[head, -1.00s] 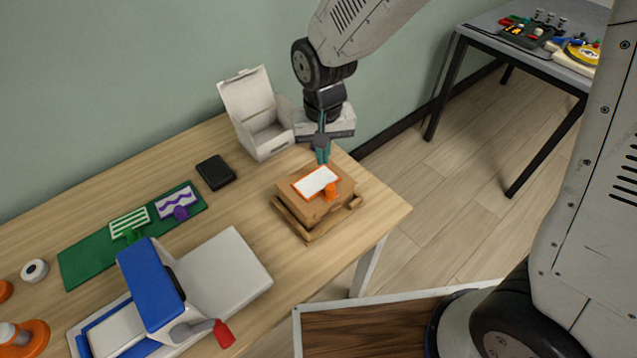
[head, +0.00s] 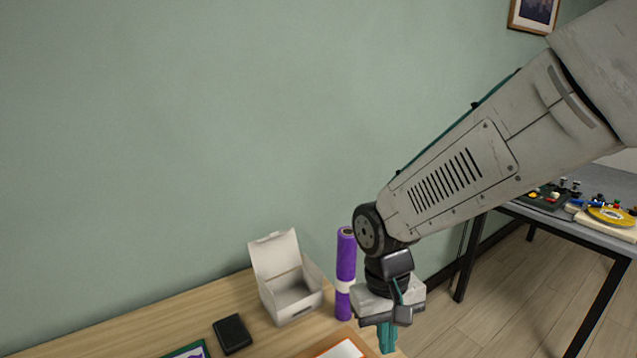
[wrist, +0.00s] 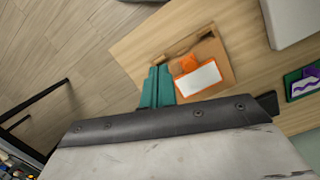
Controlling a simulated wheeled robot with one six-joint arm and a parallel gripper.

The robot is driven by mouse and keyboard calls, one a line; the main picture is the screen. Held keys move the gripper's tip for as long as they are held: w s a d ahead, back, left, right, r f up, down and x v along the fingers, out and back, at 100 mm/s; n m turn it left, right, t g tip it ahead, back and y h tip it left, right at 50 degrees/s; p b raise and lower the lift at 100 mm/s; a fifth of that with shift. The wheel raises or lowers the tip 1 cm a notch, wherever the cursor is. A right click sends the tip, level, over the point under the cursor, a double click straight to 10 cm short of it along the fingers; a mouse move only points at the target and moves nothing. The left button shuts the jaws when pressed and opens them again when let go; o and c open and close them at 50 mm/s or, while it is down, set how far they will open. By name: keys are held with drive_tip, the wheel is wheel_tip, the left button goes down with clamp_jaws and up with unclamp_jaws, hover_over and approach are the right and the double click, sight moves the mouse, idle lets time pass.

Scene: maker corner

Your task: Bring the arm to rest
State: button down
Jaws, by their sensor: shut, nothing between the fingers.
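My gripper (head: 388,338) is in the lower middle of the head view, pointing down above the right end of the wooden table. Its teal fingers are together with nothing between them; they also show in the wrist view (wrist: 157,88). In the wrist view a wooden block stand with an orange-framed white card (wrist: 198,79) lies beyond and to the right of the fingers. In the head view only the top of this card (head: 342,349) shows at the bottom edge. My arm reaches in from the upper right.
An open white box (head: 290,290) and an upright purple roll (head: 345,275) stand near the gripper on the table (head: 150,318). A black flat box (head: 232,334) lies left of them. A grey table (head: 600,180) with tools stands at the right, with open floor between.

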drive_tip(key=s+d+r+m+t, duration=0.2)
drive_tip(key=s+d+r+t, duration=0.1)
drive_tip(key=s+d+r, duration=1)
drive_tip(key=shift+d+r+m+y, duration=0.4)
drive_tip(key=shift+d+r, duration=0.05)
drive_tip(key=shift+d, duration=0.55)
